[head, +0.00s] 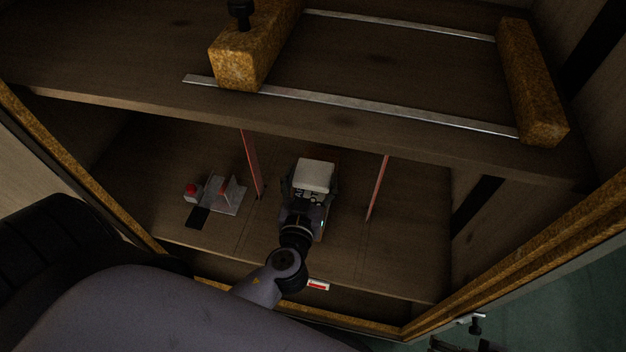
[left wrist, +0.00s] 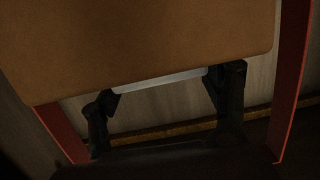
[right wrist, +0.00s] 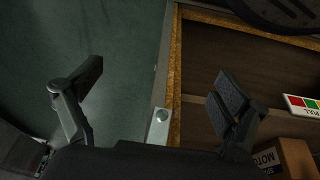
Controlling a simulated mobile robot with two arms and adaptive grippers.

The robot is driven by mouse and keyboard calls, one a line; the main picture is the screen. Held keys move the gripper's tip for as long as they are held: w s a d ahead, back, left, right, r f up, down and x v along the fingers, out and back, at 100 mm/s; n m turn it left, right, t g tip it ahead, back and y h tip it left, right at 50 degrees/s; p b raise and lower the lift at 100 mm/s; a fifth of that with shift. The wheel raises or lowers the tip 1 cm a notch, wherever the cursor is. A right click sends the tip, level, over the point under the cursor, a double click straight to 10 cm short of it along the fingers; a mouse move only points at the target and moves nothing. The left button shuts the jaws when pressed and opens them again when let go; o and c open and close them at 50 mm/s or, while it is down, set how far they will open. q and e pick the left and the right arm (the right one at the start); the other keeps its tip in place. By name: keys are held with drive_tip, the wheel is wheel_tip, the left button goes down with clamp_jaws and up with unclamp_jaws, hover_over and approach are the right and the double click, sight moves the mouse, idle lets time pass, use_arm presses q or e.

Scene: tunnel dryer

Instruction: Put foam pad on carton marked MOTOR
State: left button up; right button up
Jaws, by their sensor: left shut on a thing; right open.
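The pale foam pad (head: 315,175) is between the fingers of my left gripper (head: 311,188) in the lower bay. In the left wrist view the left gripper (left wrist: 162,90) is shut on the pad, whose pale edge (left wrist: 165,83) shows. A large brown flat surface (left wrist: 150,45) fills the top of that view; I cannot tell what it is. The brown carton marked MOTOR (right wrist: 293,158) shows at the lower right of the right wrist view, its label partly cut off. In the head view my arm mostly hides what is below the pad. My right gripper (right wrist: 160,85) is open and empty, outside the bay.
Two thin red uprights (head: 252,165) (head: 377,188) flank the left gripper. A metal bracket (head: 224,195) and a red-topped block (head: 191,191) stand to the left. A PULL label (right wrist: 302,103) sits at the bay's front.

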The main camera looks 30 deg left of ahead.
use_arm(q)
drive_tip(key=shift+f, duration=0.5)
use_arm(e)
drive_tip(key=shift+r, duration=0.7)
use_arm(q)
drive_tip(key=o, duration=0.8)
use_arm(e)
drive_tip(key=shift+w, duration=0.1)
use_arm(q)
drive_tip(key=shift+o, duration=0.2)
